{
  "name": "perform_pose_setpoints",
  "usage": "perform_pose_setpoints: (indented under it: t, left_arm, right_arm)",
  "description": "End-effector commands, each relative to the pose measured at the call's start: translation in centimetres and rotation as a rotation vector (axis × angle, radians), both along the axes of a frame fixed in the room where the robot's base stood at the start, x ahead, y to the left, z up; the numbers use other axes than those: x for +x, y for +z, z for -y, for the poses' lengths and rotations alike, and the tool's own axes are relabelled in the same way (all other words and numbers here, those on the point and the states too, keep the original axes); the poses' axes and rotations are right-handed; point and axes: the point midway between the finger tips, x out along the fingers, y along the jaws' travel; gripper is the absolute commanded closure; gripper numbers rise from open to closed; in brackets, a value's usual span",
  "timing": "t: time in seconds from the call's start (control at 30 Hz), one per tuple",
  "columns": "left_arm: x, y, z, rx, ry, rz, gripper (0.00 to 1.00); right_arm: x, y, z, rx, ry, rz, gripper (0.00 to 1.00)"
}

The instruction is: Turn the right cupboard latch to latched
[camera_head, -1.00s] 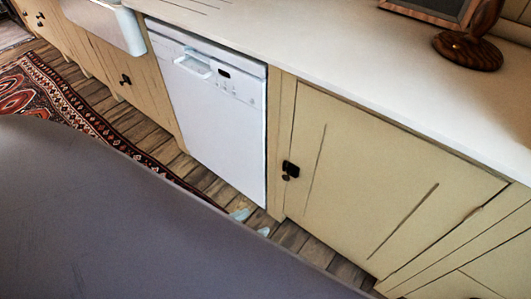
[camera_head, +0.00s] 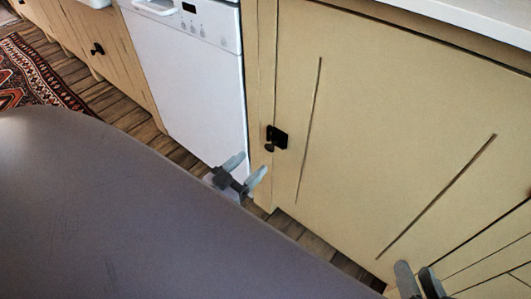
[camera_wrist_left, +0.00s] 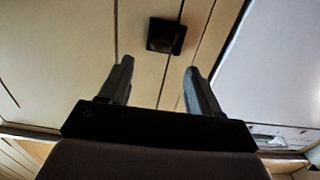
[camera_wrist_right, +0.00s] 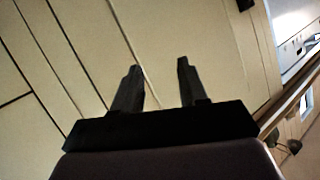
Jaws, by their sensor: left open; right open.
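The black latch (camera_head: 276,138) sits at the left edge of the pale yellow cupboard door (camera_head: 390,125), right of the dishwasher. A small knob hangs at its lower left. My left gripper (camera_head: 251,164) is open and empty, just below and left of the latch in the head view. In the left wrist view, the latch (camera_wrist_left: 166,36) lies beyond the gap between the open fingertips (camera_wrist_left: 158,65), apart from them. My right gripper (camera_head: 415,268) is open and empty near the door's lower right. In the right wrist view, part of a dark fitting (camera_wrist_right: 245,4) shows at the top edge.
The white dishwasher (camera_head: 190,75) stands left of the cupboard. A similar black latch (camera_head: 97,49) is on a cupboard further left. The worktop (camera_head: 460,18) runs above the door. A patterned rug (camera_head: 35,70) lies on the wooden floor at the left.

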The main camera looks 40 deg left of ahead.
Motion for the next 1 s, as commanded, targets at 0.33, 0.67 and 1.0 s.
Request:
perform_pose_setpoints:
  t: [0.33, 0.67, 1.0]
  left_arm:
    - [4.0, -0.1, 0.2, -0.002, 0.004, 0.008, 0.37]
    - [7.0, -0.1, 0.4, 0.000, 0.003, 0.004, 0.37]
    - [7.1, 0.0, 0.5, 0.000, 0.002, 0.003, 0.53]
  right_arm:
    - [0.2, -0.4, -1.0, 0.058, 0.020, -0.001, 0.57]
    - [0.3, -0.4, -1.3, 0.083, 0.030, 0.008, 0.57]
    - [0.3, -0.3, -1.4, 0.085, 0.030, 0.009, 0.57]
